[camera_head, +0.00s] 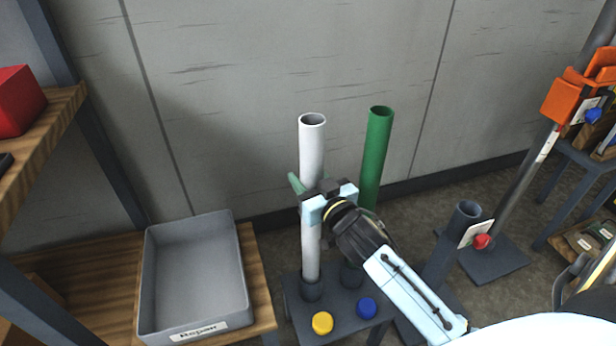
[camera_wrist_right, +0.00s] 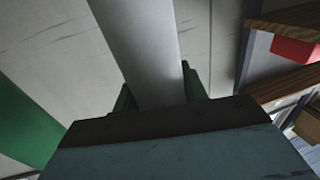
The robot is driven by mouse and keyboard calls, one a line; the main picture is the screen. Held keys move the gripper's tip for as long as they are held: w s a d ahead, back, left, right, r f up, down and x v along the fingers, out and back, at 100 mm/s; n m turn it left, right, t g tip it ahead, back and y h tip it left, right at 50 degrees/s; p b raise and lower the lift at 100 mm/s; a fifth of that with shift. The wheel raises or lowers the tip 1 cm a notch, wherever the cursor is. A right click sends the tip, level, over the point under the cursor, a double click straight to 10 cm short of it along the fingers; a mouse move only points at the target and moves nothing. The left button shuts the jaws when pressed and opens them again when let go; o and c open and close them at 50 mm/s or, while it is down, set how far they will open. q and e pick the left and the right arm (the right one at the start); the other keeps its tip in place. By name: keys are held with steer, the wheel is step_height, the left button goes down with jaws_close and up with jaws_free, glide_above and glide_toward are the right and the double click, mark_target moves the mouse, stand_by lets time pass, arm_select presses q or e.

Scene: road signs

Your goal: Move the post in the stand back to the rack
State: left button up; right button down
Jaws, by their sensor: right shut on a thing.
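A white post (camera_head: 311,245) stands upright with its lower end at the left socket of a dark rack (camera_head: 345,302). How deep it sits in the socket is hard to tell. My right gripper (camera_head: 305,197) is shut on the white post at about mid-height. The post also rises between the fingers in the right wrist view (camera_wrist_right: 145,50). A green post (camera_head: 376,150) stands to the right, in or at the other socket, its lower part partly behind my gripper. A dark tubular stand (camera_head: 440,258) with a red knob (camera_head: 482,242) and white label has an open, empty top. My left gripper is not in view.
A grey tray (camera_head: 190,270) labelled "Repair" rests on a wooden bench left of the rack. A yellow disc (camera_head: 322,323) and a blue disc (camera_head: 367,308) mark the rack's front. A leaning grey pole (camera_head: 527,180) and orange parts (camera_head: 564,100) are at right. A wall is behind.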

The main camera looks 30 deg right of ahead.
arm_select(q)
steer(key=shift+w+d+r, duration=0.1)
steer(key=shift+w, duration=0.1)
arm_select(e)
steer(key=shift+f, duration=0.1)
stand_by(0.5)
steer(key=c, duration=0.7)
jaws_free()
steer(key=shift+c, duration=0.2)
steer(key=shift+o, duration=0.2)
steer(key=shift+f, duration=0.2)
steer(key=shift+s, duration=0.25)
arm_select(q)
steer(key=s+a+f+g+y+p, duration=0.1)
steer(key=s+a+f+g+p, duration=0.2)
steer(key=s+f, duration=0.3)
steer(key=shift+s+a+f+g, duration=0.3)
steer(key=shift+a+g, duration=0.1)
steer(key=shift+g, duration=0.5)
arm_select(e)
steer(key=s, duration=1.3)
steer(key=shift+a, duration=0.25)
